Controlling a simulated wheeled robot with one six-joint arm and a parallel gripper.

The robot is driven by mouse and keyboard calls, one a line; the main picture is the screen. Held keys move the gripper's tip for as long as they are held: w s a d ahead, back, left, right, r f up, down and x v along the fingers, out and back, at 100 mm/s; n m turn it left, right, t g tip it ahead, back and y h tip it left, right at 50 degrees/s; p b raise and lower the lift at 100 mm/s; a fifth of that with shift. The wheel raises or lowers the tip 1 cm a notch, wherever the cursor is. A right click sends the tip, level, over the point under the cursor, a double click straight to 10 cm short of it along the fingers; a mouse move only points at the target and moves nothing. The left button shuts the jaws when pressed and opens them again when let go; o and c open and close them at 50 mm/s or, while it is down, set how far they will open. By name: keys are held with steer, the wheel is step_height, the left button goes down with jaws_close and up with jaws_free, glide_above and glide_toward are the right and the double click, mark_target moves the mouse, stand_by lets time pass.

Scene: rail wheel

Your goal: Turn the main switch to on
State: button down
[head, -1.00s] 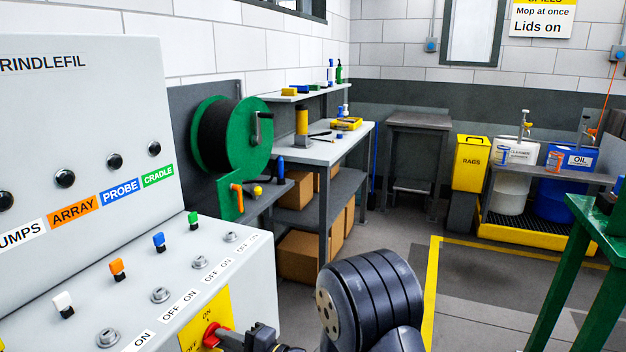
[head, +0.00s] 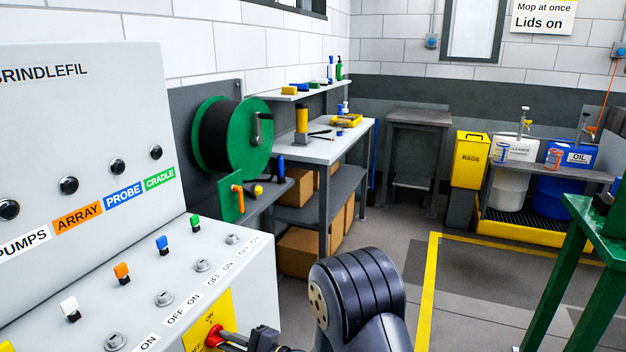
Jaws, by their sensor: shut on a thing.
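The main switch is a red rotary handle (head: 214,336) on a yellow plate (head: 222,306) on the front of the grey control cabinet, low in the head view. The word ON shows at the top of the plate; the plate's lower part is cut off by the frame's bottom edge. My gripper (head: 236,342) reaches in from the right at the bottom edge and is shut on the red handle. Its fingers are dark and partly cut off, so the handle's exact angle is hard to tell.
The cabinet's sloping top (head: 145,300) carries white, orange, blue and green toggles above OFF/ON labels. Black lamps sit on the upright panel (head: 80,130). A green hose reel (head: 225,140) and a workbench (head: 320,150) stand behind.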

steer(key=shift+m+p, duration=1)
steer(key=shift+m, duration=0.4)
steer(key=shift+r+m+p, duration=0.1)
steer(key=shift+m+p, duration=0.5)
steer(key=shift+p, duration=0.1)
steer(key=shift+m+p, duration=1)
steer(key=shift+m, duration=0.7)
steer(key=c, duration=1.3)
jaws_free()
steer(key=shift+d, duration=0.1)
